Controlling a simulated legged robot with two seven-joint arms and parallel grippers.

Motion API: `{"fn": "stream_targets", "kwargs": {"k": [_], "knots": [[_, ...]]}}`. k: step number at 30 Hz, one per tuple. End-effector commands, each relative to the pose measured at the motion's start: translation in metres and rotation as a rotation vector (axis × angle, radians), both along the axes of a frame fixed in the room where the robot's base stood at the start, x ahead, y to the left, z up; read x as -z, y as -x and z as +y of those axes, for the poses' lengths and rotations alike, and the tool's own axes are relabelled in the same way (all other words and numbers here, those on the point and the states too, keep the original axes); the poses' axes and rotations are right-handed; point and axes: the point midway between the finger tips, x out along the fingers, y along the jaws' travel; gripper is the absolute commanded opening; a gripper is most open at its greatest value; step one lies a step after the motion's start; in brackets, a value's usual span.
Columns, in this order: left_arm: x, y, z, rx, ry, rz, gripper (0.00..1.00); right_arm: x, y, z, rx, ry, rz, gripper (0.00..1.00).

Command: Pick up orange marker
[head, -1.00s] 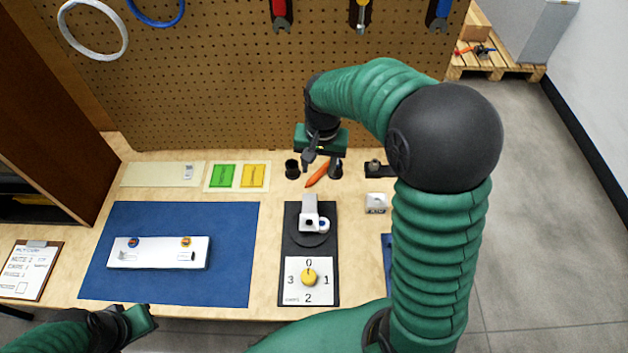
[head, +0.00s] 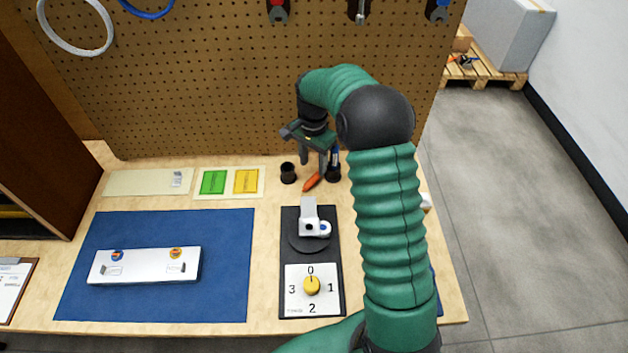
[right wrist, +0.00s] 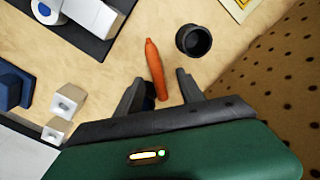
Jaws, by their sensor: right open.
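The orange marker (head: 312,182) lies on the wooden table near the pegboard, between two small black cups. In the right wrist view the orange marker (right wrist: 154,62) lies between the fingers' lines, its far end reaching beyond the fingertips. My right gripper (head: 313,164) is at the marker, fingers pointing down and apart, and partly hides it in the head view. In the right wrist view the right gripper (right wrist: 159,78) is open, with a finger on each side of the marker. I cannot tell the exact height of the fingertips. My left gripper is not in view.
An empty black cup (head: 288,173) stands left of the marker; another cup (head: 334,174) with a blue item stands right, close to the gripper. The pegboard (head: 220,90) rises behind. A black dial fixture (head: 289,250) and a blue mat (head: 225,285) lie nearer.

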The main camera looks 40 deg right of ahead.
Motion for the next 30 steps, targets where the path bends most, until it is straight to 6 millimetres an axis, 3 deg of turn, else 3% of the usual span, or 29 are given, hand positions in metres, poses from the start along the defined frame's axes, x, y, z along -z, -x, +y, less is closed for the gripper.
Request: {"fn": "stream_targets", "kwargs": {"k": [3, 6, 14, 24, 30], "knots": [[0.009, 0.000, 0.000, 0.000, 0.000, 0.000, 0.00, 0.027, 0.008, 0.003, 0.002, -0.005, 0.004, 0.46], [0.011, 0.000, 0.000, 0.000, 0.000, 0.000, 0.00, 0.042, 0.007, 0.002, 0.002, -0.004, 0.005, 0.46], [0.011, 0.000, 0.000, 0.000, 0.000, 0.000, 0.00, 0.046, 0.007, 0.002, 0.001, -0.002, 0.001, 0.46], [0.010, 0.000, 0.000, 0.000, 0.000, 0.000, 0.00, 0.045, 0.007, 0.002, 0.001, -0.002, 0.001, 0.02], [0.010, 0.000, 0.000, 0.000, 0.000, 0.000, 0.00, 0.045, 0.007, 0.002, 0.001, -0.003, 0.002, 0.00]]}}
